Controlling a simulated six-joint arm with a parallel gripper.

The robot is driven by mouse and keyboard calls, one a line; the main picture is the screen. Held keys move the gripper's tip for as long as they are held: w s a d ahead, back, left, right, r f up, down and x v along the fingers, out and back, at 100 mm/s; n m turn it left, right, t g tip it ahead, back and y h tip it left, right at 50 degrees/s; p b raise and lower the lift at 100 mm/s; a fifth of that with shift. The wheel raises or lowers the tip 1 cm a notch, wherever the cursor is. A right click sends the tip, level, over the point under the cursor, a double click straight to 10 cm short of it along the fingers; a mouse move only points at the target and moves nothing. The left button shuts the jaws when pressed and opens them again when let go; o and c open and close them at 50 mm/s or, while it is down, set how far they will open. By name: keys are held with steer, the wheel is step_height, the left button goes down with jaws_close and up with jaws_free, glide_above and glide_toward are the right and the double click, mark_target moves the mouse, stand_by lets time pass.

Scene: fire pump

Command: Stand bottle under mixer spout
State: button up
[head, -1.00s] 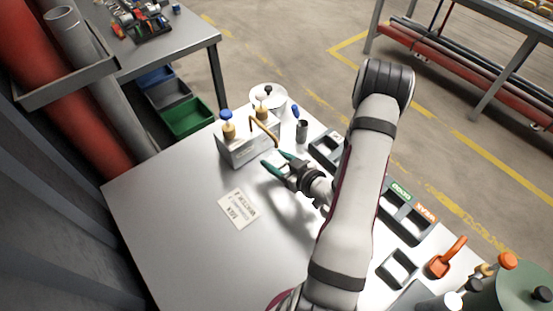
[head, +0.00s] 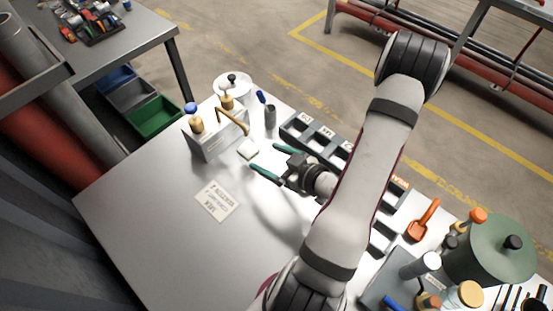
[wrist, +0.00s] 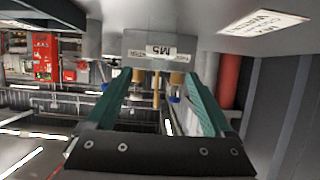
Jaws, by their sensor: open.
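The mixer (head: 217,135) is a pale block at the table's far left corner, with blue and dark knobs on brass posts. Its brass spout (head: 234,121) curves out to the right. A small white square pad (head: 248,149) lies below the spout end, with no bottle seen on it. My gripper (head: 264,160) is open and empty, its green fingers pointing at the pad from the right. In the wrist view the mixer (wrist: 160,47) appears upside down between the open fingers. Bottle-like cylinders, one white-capped (head: 420,265), stand at the front right; I cannot tell which is the task's bottle.
A printed card (head: 217,201) lies on the bare table left of my gripper. A dark cup (head: 270,117) and a white round vessel (head: 233,87) stand by the mixer. A labelled rack, an orange scoop (head: 423,220) and a green tank (head: 490,250) line the right side.

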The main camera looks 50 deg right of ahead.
steer(key=s+a+r+m+g+h, duration=0.2)
steer(key=a+r+m+g+h, duration=0.2)
steer(key=r+g, duration=0.5)
steer(key=s+a+r+g+y, duration=0.1)
steer(key=s+a+r+y, duration=0.1)
steer(key=a, duration=0.4)
steer(key=s+a+r+m+g+y, duration=0.1)
steer(key=s+a+r+g+y, duration=0.1)
steer(key=s+a, duration=0.3)
steer(key=s+a+r+g+y, duration=0.1)
steer(key=s+a, duration=0.3)
steer(key=a, duration=0.5)
steer(key=shift+s+a+r+m+g+y, duration=0.15)
steer(key=shift+a+r+m+g+y, duration=0.15)
steer(key=shift+r+g+y, duration=0.15)
steer(key=shift+d, duration=0.1)
